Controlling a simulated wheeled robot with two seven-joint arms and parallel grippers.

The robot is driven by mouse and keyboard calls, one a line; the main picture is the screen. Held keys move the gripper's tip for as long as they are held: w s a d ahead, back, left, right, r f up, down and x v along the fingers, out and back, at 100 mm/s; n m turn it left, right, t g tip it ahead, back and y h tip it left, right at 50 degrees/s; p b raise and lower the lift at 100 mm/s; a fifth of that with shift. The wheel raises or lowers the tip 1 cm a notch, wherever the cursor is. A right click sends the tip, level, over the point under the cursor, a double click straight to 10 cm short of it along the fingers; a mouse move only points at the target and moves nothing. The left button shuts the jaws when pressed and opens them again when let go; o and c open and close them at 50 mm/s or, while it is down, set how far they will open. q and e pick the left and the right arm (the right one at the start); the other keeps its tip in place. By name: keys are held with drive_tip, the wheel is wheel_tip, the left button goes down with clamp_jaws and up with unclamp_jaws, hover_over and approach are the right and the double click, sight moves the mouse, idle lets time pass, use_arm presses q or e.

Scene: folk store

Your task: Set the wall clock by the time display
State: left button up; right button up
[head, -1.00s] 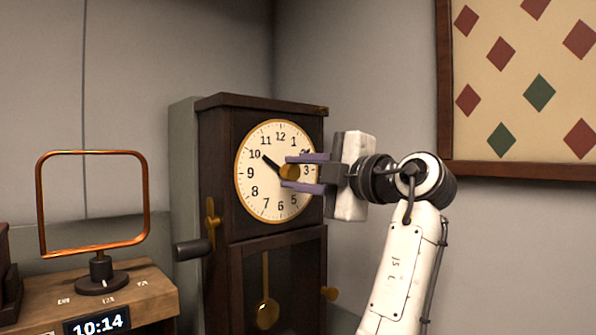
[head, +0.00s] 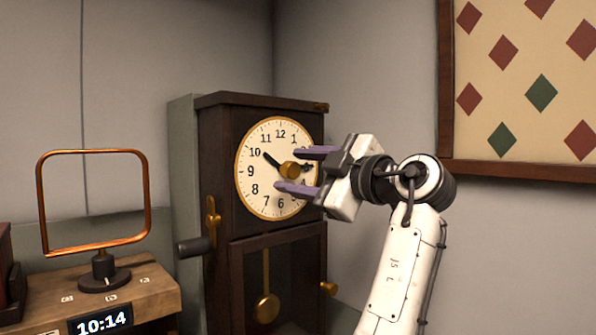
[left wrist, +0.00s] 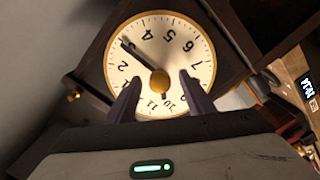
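The wall clock (head: 220,170) is a dark wooden case with a cream dial and gold rim. A brass knob (head: 290,169) sits at the dial's centre. One black hand points near 10; the other points about at 3. The dial appears turned over in the left wrist view (left wrist: 143,80). My left gripper (head: 287,171) is open, its purple fingers on either side of the knob; the left wrist view shows gaps between them and it. The time display (head: 102,322) at lower left reads 10:14. My right gripper is not in view.
A copper-framed square loop (head: 95,245) stands on a wooden cabinet (head: 150,290) at left. A dark handle (head: 194,247) and brass lever stick out from the clock's left side. A pendulum (head: 266,306) hangs below the dial. A diamond-patterned panel (head: 520,120) hangs at right.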

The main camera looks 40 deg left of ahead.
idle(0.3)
use_arm(q)
drive_tip(key=d, duration=0.8)
drive_tip(key=shift+s, duration=0.35)
drive_tip(key=shift+w+a, duration=0.2)
drive_tip(key=shift+a, duration=1.8)
drive_tip(key=shift+w+a, duration=0.15)
drive_tip(key=shift+a, duration=1.85)
